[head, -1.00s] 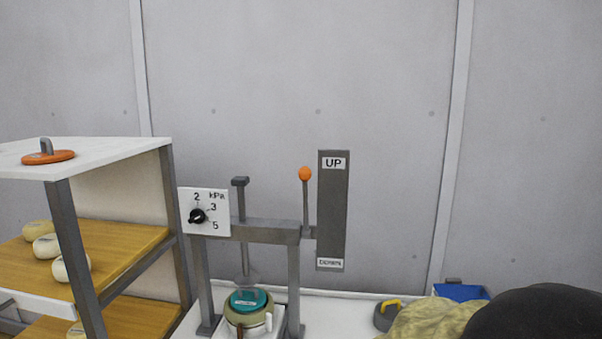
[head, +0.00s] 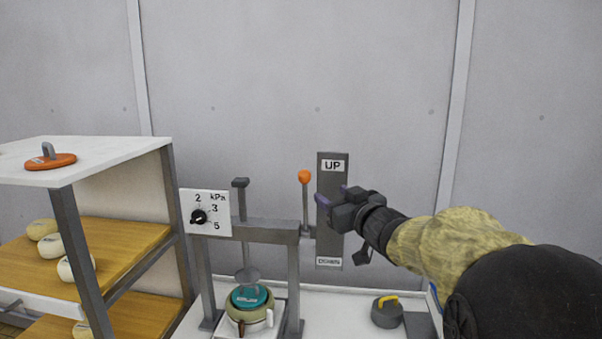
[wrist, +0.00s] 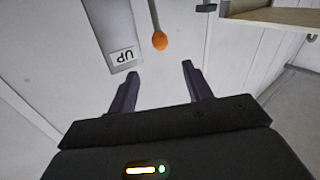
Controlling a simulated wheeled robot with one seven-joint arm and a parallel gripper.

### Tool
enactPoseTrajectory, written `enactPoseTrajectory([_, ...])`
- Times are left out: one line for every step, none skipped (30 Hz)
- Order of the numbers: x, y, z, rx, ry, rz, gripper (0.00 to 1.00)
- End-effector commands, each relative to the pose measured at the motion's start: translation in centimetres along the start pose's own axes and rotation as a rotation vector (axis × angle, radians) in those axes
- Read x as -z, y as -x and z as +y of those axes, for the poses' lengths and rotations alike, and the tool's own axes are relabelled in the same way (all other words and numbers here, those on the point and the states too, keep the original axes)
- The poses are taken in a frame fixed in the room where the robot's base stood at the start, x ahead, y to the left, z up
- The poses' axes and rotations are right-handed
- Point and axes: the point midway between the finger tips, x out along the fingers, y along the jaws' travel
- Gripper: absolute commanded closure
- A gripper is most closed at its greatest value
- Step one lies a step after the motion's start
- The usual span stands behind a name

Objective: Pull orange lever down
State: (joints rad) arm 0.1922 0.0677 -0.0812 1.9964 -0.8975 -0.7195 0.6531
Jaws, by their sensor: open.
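The orange lever knob (head: 305,176) tops a thin grey rod that stands upright beside a grey panel (head: 331,240). The panel reads UP at its top and DOWN at its bottom; the knob is level with the upper part, near UP. My gripper (head: 329,198) is open and empty, in front of the panel, a little right of and below the knob in the head view. In the wrist view the orange knob (wrist: 160,41) lies ahead of and between my open fingertips (wrist: 160,68), apart from them. The UP label (wrist: 123,56) is to its left there.
A press frame (head: 265,231) with a kPa dial (head: 199,217) stands left of the lever, over a pot with a teal lid (head: 249,298). A shelf (head: 110,165) with cheeses is at the left. A grey weight with a yellow handle (head: 387,312) sits on the table at right.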

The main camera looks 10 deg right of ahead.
Motion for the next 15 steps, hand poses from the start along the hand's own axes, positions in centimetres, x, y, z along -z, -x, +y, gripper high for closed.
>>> enactPoseTrajectory([-0.1,0.0,0.0,0.000,0.000,-0.001,0.50])
enactPoseTrajectory([-0.1,0.0,0.0,-0.001,0.000,-0.001,0.50])
enactPoseTrajectory([-0.1,0.0,0.0,-0.001,0.000,-0.002,0.50])
enactPoseTrajectory([-0.1,0.0,0.0,-0.001,-0.001,-0.002,0.50])
enactPoseTrajectory([-0.1,0.0,0.0,-0.001,0.000,-0.002,0.50])
enactPoseTrajectory([-0.1,0.0,0.0,-0.001,-0.001,-0.002,0.50])
enactPoseTrajectory([-0.1,-0.1,0.0,-0.001,-0.001,-0.003,0.50])
enactPoseTrajectory([-0.1,-0.2,0.0,-0.001,-0.001,-0.003,0.50])
enactPoseTrajectory([-0.1,-0.3,0.0,-0.001,0.000,-0.003,0.50])
enactPoseTrajectory([-0.1,-0.5,0.0,-0.001,0.000,-0.003,0.50])
enactPoseTrajectory([-0.1,-0.8,-0.1,0.000,0.000,-0.003,0.50])
enactPoseTrajectory([-0.1,-1.2,-0.1,0.000,-0.001,-0.004,0.50])
enactPoseTrajectory([-0.1,-1.5,-0.1,0.001,-0.001,-0.004,0.50])
enactPoseTrajectory([-0.1,-1.9,-0.1,0.001,-0.002,-0.004,0.50])
enactPoseTrajectory([0.0,-2.5,-0.1,0.001,-0.001,-0.003,0.50])
